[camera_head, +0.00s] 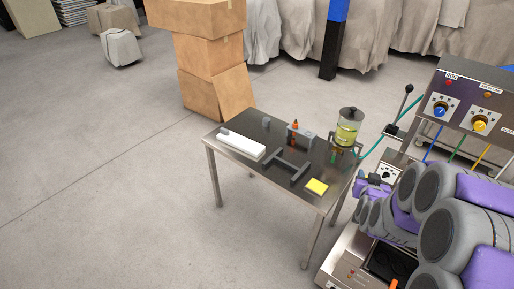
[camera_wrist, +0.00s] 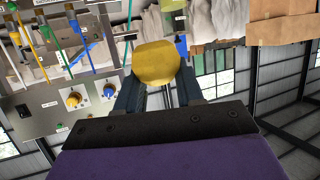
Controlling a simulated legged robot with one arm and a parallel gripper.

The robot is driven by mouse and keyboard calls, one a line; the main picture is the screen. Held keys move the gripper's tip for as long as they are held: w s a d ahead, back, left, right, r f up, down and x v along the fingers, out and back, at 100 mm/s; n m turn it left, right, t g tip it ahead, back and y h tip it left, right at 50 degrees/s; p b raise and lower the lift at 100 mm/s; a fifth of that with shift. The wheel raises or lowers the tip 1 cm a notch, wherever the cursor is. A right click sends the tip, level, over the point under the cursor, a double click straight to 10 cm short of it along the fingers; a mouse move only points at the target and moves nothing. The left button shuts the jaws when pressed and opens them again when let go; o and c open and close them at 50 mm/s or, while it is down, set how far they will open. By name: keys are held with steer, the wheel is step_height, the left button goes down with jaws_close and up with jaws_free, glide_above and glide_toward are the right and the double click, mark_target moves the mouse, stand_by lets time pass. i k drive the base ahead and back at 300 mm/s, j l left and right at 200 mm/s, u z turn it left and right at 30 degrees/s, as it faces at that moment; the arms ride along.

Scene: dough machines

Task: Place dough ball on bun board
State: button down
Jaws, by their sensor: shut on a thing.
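The dough ball (camera_wrist: 158,63) is a smooth yellow lump in the wrist view. My gripper (camera_wrist: 157,90) is shut on it, with the dark fingers at both sides of the ball and most of the ball showing past the tips. In the head view my grey and purple arm fills the lower right, and I cannot make out the ball there. I cannot pick out the bun board for sure in either view.
A steel table (camera_head: 237,172) holds a long white box (camera_head: 242,145), a dark frame (camera_head: 288,165), a yellow pad (camera_head: 317,187) and a glass dispenser (camera_head: 347,132). A control panel (camera_head: 470,100) stands right. Cardboard boxes (camera_head: 209,55) are stacked behind.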

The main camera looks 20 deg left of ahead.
mark_target(239, 140)
steer(key=i+j+u, duration=0.15)
steer(key=u, duration=0.35)
steer(key=i+u, duration=0.3)
steer(key=u, duration=0.15)
steer(key=i+u, duration=0.2)
steer(key=u, duration=0.3)
